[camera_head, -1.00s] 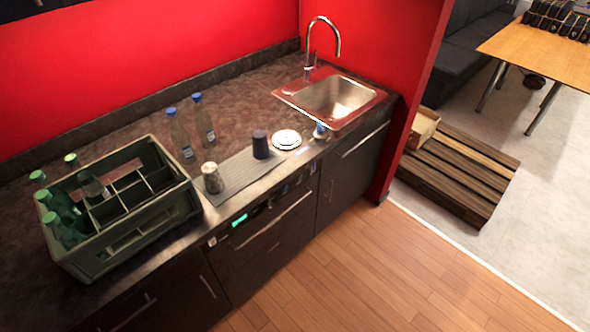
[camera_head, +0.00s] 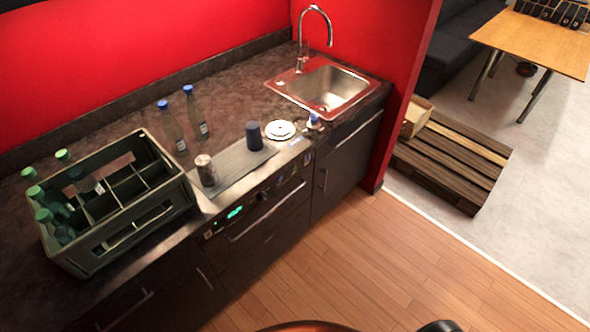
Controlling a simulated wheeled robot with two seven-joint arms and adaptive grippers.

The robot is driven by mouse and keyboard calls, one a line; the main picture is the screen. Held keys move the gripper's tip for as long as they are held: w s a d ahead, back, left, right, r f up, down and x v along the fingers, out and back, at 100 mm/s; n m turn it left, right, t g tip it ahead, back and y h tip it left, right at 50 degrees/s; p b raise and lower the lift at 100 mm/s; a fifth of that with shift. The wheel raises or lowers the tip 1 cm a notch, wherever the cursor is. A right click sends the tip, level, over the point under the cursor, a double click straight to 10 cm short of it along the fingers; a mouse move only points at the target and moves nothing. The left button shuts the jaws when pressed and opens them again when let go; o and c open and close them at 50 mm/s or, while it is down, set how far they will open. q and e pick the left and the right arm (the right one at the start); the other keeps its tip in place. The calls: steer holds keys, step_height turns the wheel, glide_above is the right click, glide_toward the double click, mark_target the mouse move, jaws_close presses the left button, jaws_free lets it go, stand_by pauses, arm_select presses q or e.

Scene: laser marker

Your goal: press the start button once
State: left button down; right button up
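A dark built-in appliance (camera_head: 262,232) sits under the counter, its front facing the floor area. A small lit green display (camera_head: 235,212) shows on its upper panel, with small light marks beside it. I cannot make out which mark, if any, is a start button. Neither of my grippers can be recognised in this view. Dark and reddish parts at the bottom edge look like my own body.
The counter (camera_head: 105,120) holds a green crate (camera_head: 115,245) with bottles, two blue-capped bottles, cups on a grey mat (camera_head: 240,170), white plates (camera_head: 280,129) and a sink (camera_head: 325,88). A pallet (camera_head: 450,160) stands right. The wooden floor (camera_head: 370,260) in front is clear.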

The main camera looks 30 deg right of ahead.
jaws_close()
stand_by(1.2)
